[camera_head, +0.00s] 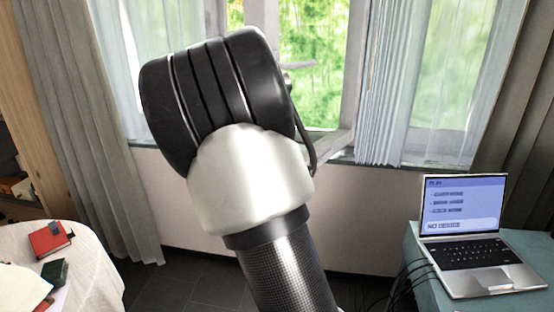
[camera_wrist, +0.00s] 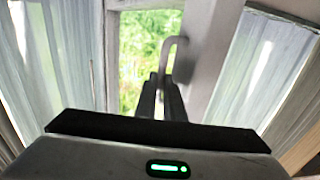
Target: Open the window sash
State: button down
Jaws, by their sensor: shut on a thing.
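The window sash (camera_head: 352,75) is a pale grey frame behind my arm in the head view. Its lower corner sticks out at an angle by the sill, so it looks swung partly from the frame. In the wrist view the sash's upright (camera_wrist: 208,50) stands right of centre. A grey, hooked window handle (camera_wrist: 171,52) shows in front of the green outdoors. My gripper (camera_wrist: 162,90) is shut on the handle, its dark fingers around the handle's lower part.
A laptop (camera_head: 470,245) stands on a green-topped table at right.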

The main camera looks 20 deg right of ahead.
jog(key=shift+s+d+r+h, duration=0.15)
jog(key=shift+s+d, duration=0.25)
jog(key=shift+d, duration=0.15)
jog(key=shift+s+d+r+h, duration=0.1)
jog(key=shift+s+d+h, duration=0.05)
jog(key=shift+s+d, duration=0.3)
jog(key=shift+w, duration=0.15)
jog(key=c, duration=1.9)
grip_release()
jog(key=shift+d+f, duration=0.1)
jog(key=shift+d, duration=0.15)
jog(key=shift+o, duration=0.2)
jog(key=shift+w+a+f, duration=0.1)
jog(key=shift+a, duration=0.2)
jog(key=shift+a+f, duration=0.1)
